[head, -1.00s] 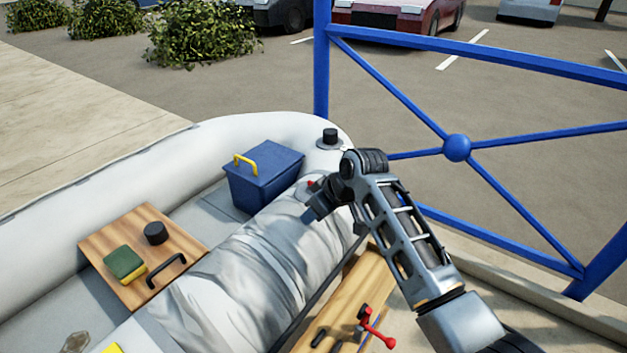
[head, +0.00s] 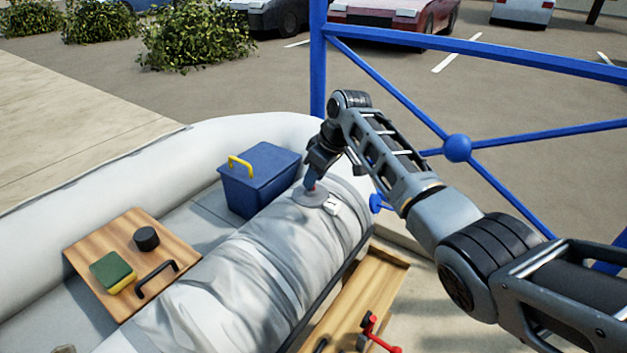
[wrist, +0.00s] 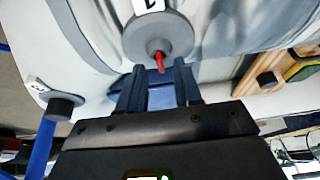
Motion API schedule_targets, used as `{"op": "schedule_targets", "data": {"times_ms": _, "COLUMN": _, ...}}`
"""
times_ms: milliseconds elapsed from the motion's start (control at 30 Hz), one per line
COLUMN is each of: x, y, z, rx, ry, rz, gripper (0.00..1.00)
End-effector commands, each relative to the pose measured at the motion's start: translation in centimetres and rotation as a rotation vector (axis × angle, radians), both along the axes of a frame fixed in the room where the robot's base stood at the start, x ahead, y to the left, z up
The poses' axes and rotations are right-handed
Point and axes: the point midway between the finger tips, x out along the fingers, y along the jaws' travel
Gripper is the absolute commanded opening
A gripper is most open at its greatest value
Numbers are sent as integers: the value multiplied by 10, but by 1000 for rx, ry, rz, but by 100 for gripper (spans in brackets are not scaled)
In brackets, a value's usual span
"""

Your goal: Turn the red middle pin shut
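The red middle pin (wrist: 160,62) stands up from a round grey disc (wrist: 157,37) on the boat's pale tube. In the head view the red pin (head: 311,187) shows just below my fingertips, and a white tag (head: 332,205) lies beside the disc. My gripper (wrist: 159,72) is open, with one finger on each side of the pin's end. In the head view my gripper (head: 314,172) comes down over the disc and partly hides the pin. I cannot tell whether the fingers touch it. The mark on the tag is only partly readable.
A blue box (head: 262,180) with a yellow handle stands left of the pin. A blue handle (head: 378,203) sticks out at right. A wooden board (head: 110,235) holds a sponge (head: 112,270) and a black knob (head: 146,238). A blue railing (head: 457,148) rises behind my arm.

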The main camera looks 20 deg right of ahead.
Motion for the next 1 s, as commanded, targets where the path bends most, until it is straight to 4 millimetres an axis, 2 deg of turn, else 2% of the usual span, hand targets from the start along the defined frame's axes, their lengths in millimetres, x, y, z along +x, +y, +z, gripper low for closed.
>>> {"op": "schedule_targets", "data": {"times_ms": 133, "x": 3, "y": 3, "z": -10, "rx": 0, "ry": 0, "rz": 0, "gripper": 34}}
{"op": "schedule_targets", "data": {"times_ms": 433, "x": 4, "y": 3, "z": -12, "rx": 0, "ry": -1, "rz": 0, "gripper": 34}}
{"op": "schedule_targets", "data": {"times_ms": 800, "x": 4, "y": 3, "z": -12, "rx": -1, "ry": -1, "rz": 0, "gripper": 0}}
{"op": "schedule_targets", "data": {"times_ms": 1000, "x": 4, "y": 3, "z": -12, "rx": 0, "ry": 0, "rz": -1, "gripper": 0}}
